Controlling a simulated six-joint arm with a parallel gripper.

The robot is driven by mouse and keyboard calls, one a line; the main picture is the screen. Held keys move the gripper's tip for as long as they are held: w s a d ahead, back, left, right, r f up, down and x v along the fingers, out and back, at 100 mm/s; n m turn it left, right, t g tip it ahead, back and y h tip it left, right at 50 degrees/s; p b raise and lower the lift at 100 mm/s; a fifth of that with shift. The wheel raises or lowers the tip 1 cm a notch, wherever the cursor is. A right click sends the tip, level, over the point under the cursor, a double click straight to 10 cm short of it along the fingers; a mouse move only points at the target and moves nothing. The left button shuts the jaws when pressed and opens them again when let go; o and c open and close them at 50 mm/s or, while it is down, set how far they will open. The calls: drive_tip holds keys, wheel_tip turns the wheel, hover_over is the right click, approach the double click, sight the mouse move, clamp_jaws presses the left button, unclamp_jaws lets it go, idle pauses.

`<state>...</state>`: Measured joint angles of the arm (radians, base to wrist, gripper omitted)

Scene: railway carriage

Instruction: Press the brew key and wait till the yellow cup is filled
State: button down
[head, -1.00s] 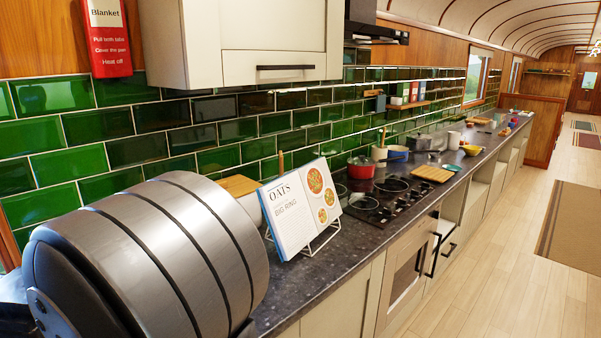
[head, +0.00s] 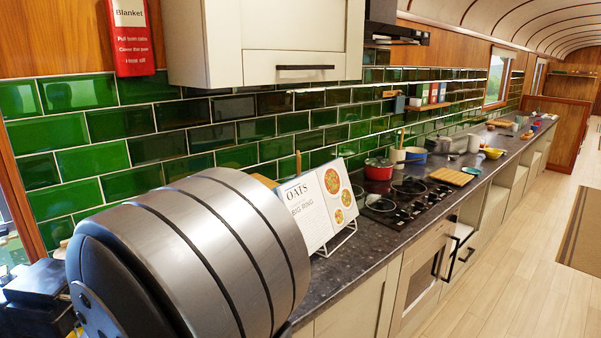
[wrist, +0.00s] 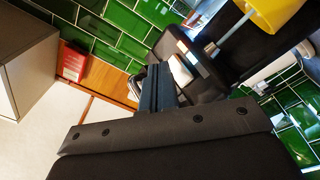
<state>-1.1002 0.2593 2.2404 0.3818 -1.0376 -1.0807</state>
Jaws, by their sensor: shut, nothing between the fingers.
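A yellow object (wrist: 278,14), apparently the yellow cup, shows at the top right of the wrist view, cut off by the frame edge. Its contents cannot be seen. Near it is a black body (wrist: 262,48), probably the coffee machine, only partly visible. My gripper (wrist: 157,84) is shut and empty, its dark fingers together in the middle of the wrist view. The fingertips appear to the left of the black body; contact cannot be told. The brew key cannot be made out. In the head view my grey arm link hides much of the near counter.
A cookbook on a stand (head: 318,205) stands beside my arm, with a hob (head: 405,200) and red pot (head: 379,168) beyond. A wall cupboard (head: 290,50) hangs above. A red fire blanket case (head: 130,38) is on the wall.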

drive_tip(key=shift+d, duration=3)
drive_tip(key=a, duration=0.3)
drive_tip(key=shift+a, duration=0.25)
